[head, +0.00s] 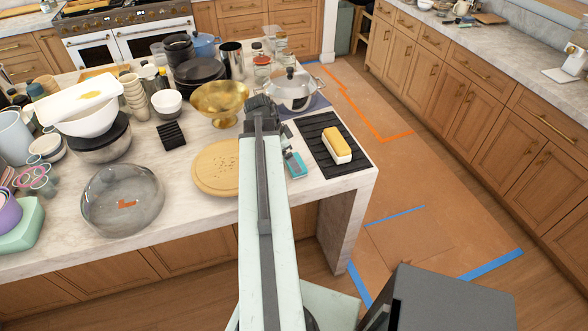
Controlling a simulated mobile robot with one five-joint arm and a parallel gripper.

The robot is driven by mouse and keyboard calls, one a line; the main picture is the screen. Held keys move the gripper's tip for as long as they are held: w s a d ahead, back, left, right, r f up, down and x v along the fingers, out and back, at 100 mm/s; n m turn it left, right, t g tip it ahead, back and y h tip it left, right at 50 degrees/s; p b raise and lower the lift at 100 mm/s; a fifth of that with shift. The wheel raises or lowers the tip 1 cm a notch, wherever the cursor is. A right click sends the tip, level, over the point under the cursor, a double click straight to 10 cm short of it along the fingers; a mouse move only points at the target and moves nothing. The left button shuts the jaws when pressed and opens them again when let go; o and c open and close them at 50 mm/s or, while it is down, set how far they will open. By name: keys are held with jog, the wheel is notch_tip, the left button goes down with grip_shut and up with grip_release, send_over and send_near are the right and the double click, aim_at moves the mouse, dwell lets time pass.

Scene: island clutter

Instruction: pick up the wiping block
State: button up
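A block with a yellow top and a pale lower part, which looks like the wiping block (337,145), lies on a black ribbed mat (318,133) near the island's right end. My arm reaches up the middle of the head view. My gripper (262,106) is at its far end, left of the block and apart from it, near the gold bowl and the steel pot. I see the gripper from behind, so its fingers are hidden and I cannot tell whether it is open. A small teal and grey item (295,164) lies between my arm and the mat.
A round wooden board (216,168) lies just left of my arm. A gold bowl (219,99) and a lidded steel pot (290,92) stand behind. A glass bowl (122,200) and stacked dishes crowd the left. The floor right of the island is open.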

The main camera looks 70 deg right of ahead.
jog(key=b+x, duration=0.3)
jog(key=x, duration=0.1)
jog(key=shift+w+f, duration=0.1)
jog(key=shift+f, duration=0.1)
jog(key=shift+r, duration=0.2)
jog(key=c, duration=1.1)
notch_tip(320, 180, up, 10)
jog(key=p, duration=1)
